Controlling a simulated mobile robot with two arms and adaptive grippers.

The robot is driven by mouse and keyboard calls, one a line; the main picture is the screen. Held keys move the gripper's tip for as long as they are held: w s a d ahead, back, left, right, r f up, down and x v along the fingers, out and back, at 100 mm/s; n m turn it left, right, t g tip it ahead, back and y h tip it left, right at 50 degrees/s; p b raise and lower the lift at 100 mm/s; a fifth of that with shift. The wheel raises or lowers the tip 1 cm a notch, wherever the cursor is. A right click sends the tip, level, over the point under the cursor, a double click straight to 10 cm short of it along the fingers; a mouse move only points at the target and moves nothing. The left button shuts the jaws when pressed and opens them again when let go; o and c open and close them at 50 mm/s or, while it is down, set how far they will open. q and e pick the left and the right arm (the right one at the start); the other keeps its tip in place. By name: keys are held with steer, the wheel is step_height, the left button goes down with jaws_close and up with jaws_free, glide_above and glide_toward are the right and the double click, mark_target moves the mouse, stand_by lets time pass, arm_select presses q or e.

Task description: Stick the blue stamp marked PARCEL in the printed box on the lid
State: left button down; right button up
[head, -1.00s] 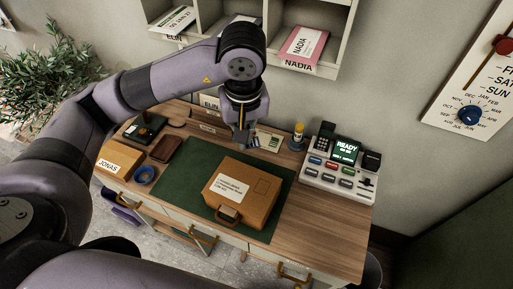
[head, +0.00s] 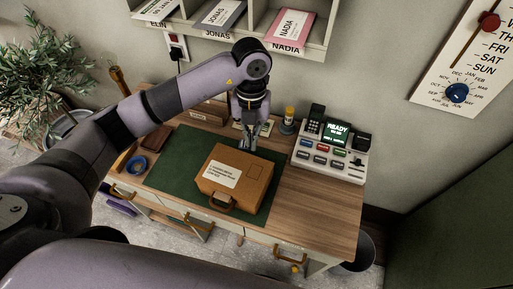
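The brown parcel (head: 219,187) lies on the green mat (head: 172,173), its handle toward the front edge. Its lid bears a white address label (head: 223,173) and, at the far right, a small printed outline box (head: 254,170). My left gripper (head: 246,145) points down at the parcel's far edge, just beyond the printed box. Its fingers are small and dark, so I cannot tell whether they hold anything. I cannot make out the blue PARCEL stamp. A small card (head: 265,127) behind the gripper is partly hidden by it. My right gripper is out of view.
A console with a READY screen (head: 338,133) stands at the back right, beside a yellow-capped bottle (head: 288,122). A blue tape ring (head: 136,165) lies left of the mat. Pigeonholes (head: 314,57) hang above. The desk's right front (head: 311,210) is clear.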

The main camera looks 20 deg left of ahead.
arm_select(q)
step_height(320, 180, down, 4)
steer(key=n+h, duration=0.1)
steer(key=n, duration=0.9)
steer(key=n+t+b, duration=0.1)
steer(key=n+b, duration=0.3)
steer(key=n, duration=0.1)
glide_above(258, 168)
steer(key=f, duration=0.6)
steer(key=shift+a+f, duration=0.2)
steer(key=shift+f, duration=0.1)
steer(key=shift+f+b, duration=0.5)
steer(key=shift+f, duration=0.3)
steer(key=c, duration=2.4)
jaws_free()
steer(key=c, duration=1.7)
jaws_free()
